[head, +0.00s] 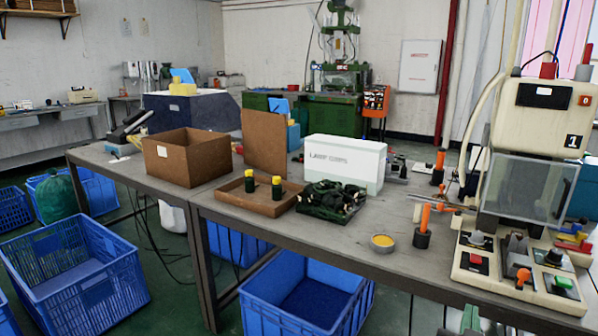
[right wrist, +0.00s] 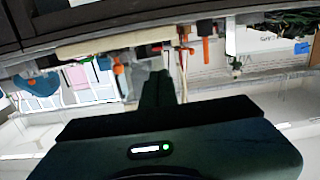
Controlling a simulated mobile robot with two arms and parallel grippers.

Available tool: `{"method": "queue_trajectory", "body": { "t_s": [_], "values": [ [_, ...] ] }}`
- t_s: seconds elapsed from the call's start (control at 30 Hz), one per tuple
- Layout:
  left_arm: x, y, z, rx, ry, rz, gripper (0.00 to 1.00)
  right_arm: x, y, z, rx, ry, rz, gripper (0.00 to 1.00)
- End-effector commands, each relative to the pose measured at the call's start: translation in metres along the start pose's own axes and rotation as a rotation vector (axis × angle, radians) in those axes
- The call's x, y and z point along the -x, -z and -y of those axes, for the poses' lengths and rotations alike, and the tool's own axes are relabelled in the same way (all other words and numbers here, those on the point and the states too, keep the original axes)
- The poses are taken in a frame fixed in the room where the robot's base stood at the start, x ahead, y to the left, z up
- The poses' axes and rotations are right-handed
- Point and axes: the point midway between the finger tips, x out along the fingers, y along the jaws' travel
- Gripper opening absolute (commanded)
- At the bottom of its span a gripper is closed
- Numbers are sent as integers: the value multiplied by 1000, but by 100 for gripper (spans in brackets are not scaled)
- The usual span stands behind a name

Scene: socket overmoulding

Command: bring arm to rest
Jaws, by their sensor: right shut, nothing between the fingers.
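My right gripper (head: 470,318) shows only in part at the bottom edge of the head view, in front of the workbench (head: 345,238) and below the machine's control base. In the right wrist view its dark fingers (right wrist: 158,88) are together and hold nothing. That view is upside down, with the bench edge and the machine's parts beyond the fingers. The rest of the right arm is hidden in the head view. My left gripper is out of view.
A moulding machine (head: 540,110) stands at the bench's right end. The bench holds a brown tray (head: 235,200), a white box (head: 345,160), a dark cable bundle (head: 331,199) and a small yellow dish (head: 382,243). Blue crates (head: 75,270) stand on the floor.

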Motion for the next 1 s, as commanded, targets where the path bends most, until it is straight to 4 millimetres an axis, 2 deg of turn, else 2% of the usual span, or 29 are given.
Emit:
{"method": "queue_trajectory", "body": {
  "t_s": [0.33, 0.47, 0.57, 0.67, 0.77, 0.9, 1.0],
  "values": [
    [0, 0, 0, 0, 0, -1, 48, 1, -59, 18, 70, 64, 124, 0],
    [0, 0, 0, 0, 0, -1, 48, 5, -97, 26, 110, 103, 203, 0],
    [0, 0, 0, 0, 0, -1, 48, 12, -134, 32, 149, 141, 279, 0],
    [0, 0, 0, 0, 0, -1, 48, 25, -180, 38, 196, 187, 375, 0],
    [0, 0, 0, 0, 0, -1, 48, 46, -238, 41, 255, 246, 497, 0],
    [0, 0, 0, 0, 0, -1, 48, 97, -333, 35, 350, 345, 711, 0],
    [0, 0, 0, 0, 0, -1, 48, 139, -390, 23, 405, 409, 852, 0]
  ]
}}
